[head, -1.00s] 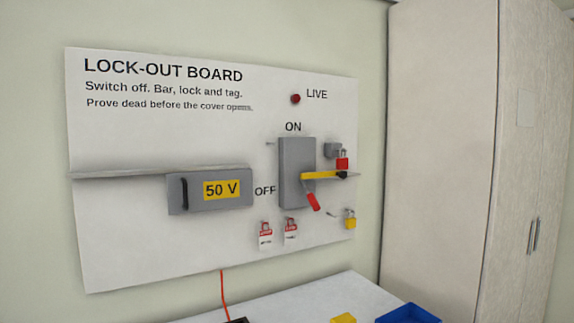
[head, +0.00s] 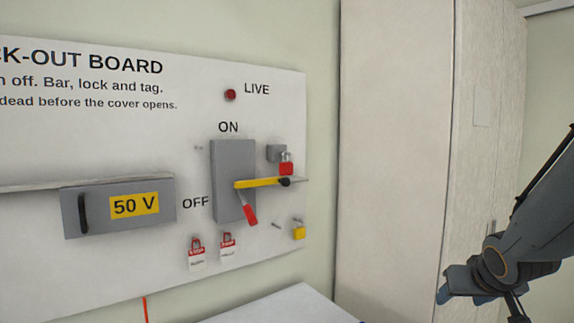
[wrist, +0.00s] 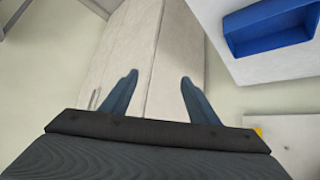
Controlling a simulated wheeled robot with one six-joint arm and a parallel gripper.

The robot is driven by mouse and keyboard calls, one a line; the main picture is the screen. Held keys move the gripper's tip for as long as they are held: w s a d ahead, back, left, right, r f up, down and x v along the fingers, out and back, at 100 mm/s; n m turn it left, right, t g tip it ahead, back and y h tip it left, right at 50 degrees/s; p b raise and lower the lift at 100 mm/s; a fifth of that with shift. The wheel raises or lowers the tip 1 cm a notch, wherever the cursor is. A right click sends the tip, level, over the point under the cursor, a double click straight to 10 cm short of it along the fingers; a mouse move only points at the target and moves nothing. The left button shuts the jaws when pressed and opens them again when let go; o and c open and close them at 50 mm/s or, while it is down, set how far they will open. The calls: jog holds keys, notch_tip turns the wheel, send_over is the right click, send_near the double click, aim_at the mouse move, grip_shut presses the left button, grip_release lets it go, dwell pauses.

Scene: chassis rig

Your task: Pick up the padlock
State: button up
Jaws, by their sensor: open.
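A red padlock (head: 286,168) hangs at the grey block (head: 276,152) on the right side of the lock-out board. A yellow padlock (head: 299,231) hangs lower down, near the board's right edge. My gripper (head: 446,293) is at the lower right of the head view, in front of the cabinet and well right of both padlocks. In the wrist view my gripper (wrist: 158,79) shows two blue fingers spread apart with nothing between them. Neither padlock can be made out in the wrist view.
A yellow bar (head: 262,183) lies across the grey switch box (head: 232,180), whose red handle (head: 250,214) points down. Two red-and-white tags (head: 227,248) hang below. A white cabinet (head: 395,150) stands right of the board. A blue tray (wrist: 268,40) sits on the white table (wrist: 225,70).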

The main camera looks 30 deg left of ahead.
jog(key=w+a+r+n+t+y, duration=0.1)
jog(key=w+a+r+y, duration=0.1)
jog(key=w+a+r, duration=0.35)
jog(key=w+a+r+n+t+y, duration=0.2)
jog(key=a+r, duration=0.4)
jog(key=a, duration=0.4)
jog(key=n+g+y+p, duration=0.3)
jog(key=n+y, duration=0.3)
jog(key=y, duration=0.4)
send_near(286, 163)
jog(key=w+x, duration=0.1)
jog(key=x, duration=0.2)
jog(key=shift+r+p+x, duration=0.15)
jog(key=shift+p+x, duration=0.55)
jog(key=shift+x, duration=0.7)
jog(key=shift+r+p+x, duration=0.15)
jog(key=shift+p+x, duration=0.5)
jog(key=shift+x, duration=0.75)
jog(key=c, duration=1.2)
jog(key=shift+r, duration=0.1)
